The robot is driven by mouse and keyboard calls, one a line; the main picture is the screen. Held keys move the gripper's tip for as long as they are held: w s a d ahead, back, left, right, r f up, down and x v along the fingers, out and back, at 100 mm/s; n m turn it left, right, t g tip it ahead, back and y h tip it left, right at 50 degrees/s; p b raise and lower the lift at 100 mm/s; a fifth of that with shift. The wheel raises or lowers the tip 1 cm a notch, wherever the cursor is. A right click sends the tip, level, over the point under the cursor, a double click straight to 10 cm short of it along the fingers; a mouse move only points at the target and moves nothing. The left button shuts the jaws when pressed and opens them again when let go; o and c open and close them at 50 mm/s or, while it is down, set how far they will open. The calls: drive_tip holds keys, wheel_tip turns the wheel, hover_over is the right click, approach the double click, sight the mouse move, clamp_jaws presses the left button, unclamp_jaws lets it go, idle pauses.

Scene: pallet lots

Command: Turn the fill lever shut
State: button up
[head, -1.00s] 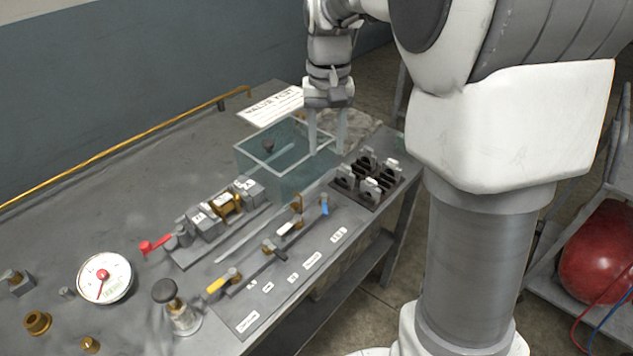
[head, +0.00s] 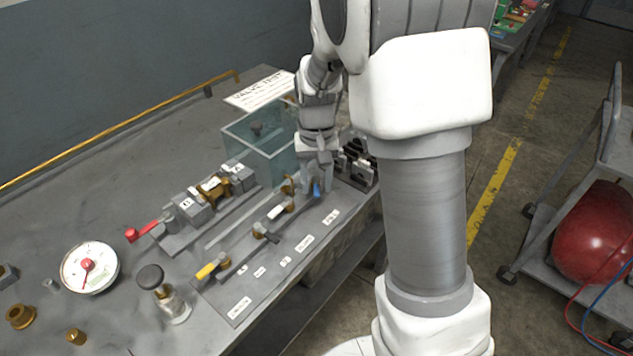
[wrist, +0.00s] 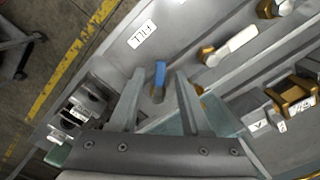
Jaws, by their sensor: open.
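The fill lever is the blue lever (head: 317,188) at the right end of the row of valves on the bench panel. In the wrist view the blue lever (wrist: 160,75) stands beside the white FILL label (wrist: 142,34). My gripper (wrist: 159,82) is open, with one finger on each side of the blue lever. I cannot tell whether either finger touches it. In the head view my gripper (head: 316,182) reaches down at the lever and partly hides it and its valve body.
A clear tank (head: 240,140) stands just behind my gripper. A dark rack (head: 360,165) of fittings is to the right. White-handled (head: 277,212) and yellow-handled (head: 206,271) valves sit to the left, with a gauge (head: 90,267) and a black-knobbed pump (head: 150,277) beyond.

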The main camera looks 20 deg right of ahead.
clamp_jaws()
drive_tip(key=shift+a, duration=0.1)
idle(0.5)
drive_tip(key=m+p, duration=0.1)
drive_tip(key=a+m+p, duration=0.1)
drive_tip(key=m, duration=0.1)
drive_tip(key=m+p, duration=0.1)
drive_tip(key=shift+w+a+r+m, duration=0.2)
drive_tip(key=shift+w+m, duration=0.1)
drive_tip(key=shift+m, duration=0.1)
drive_tip(key=shift+w+a+f+m+p, duration=0.15)
drive_tip(key=shift+m+p, duration=0.15)
drive_tip(key=shift+m, duration=0.35)
drive_tip(key=shift+w+a+r+m+p, duration=0.1)
drive_tip(key=shift+w+a+m+p, duration=0.1)
drive_tip(key=shift+m+p, duration=0.3)
drive_tip(key=shift+w+a+f+m+p, duration=0.1)
drive_tip(key=shift+w+m+p, duration=0.05)
drive_tip(key=shift+m, duration=0.6)
